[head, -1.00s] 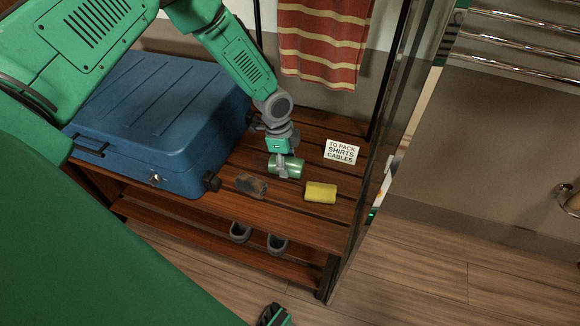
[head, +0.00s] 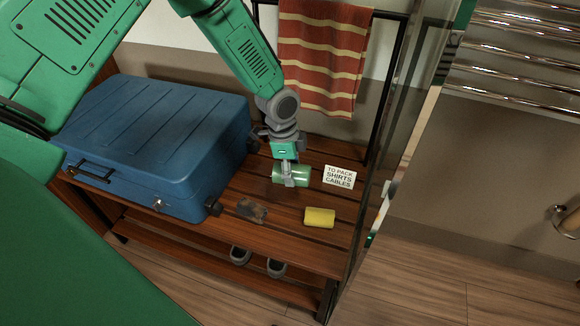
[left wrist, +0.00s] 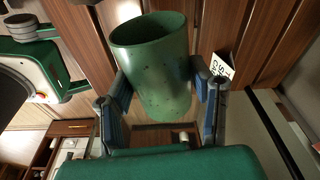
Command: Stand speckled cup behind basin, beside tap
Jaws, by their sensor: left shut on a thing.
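The speckled cup is green with dark flecks; it lies on its side in the head view (head: 291,174) and shows large in the left wrist view (left wrist: 158,75), its open mouth at the upper left. My left gripper (head: 287,180) is shut on the cup, with a finger on either side of it in the left wrist view (left wrist: 160,98). The cup is over the wooden slatted rack; I cannot tell whether it touches the slats. My right gripper is not in view. No basin or tap shows.
A blue suitcase (head: 160,140) fills the rack's (head: 215,222) left part. A yellow object (head: 319,217), a dark mottled item (head: 250,210) and a small sign (head: 339,177) are near the cup. A striped towel (head: 322,50) hangs behind; a glass panel (head: 385,150) stands at right.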

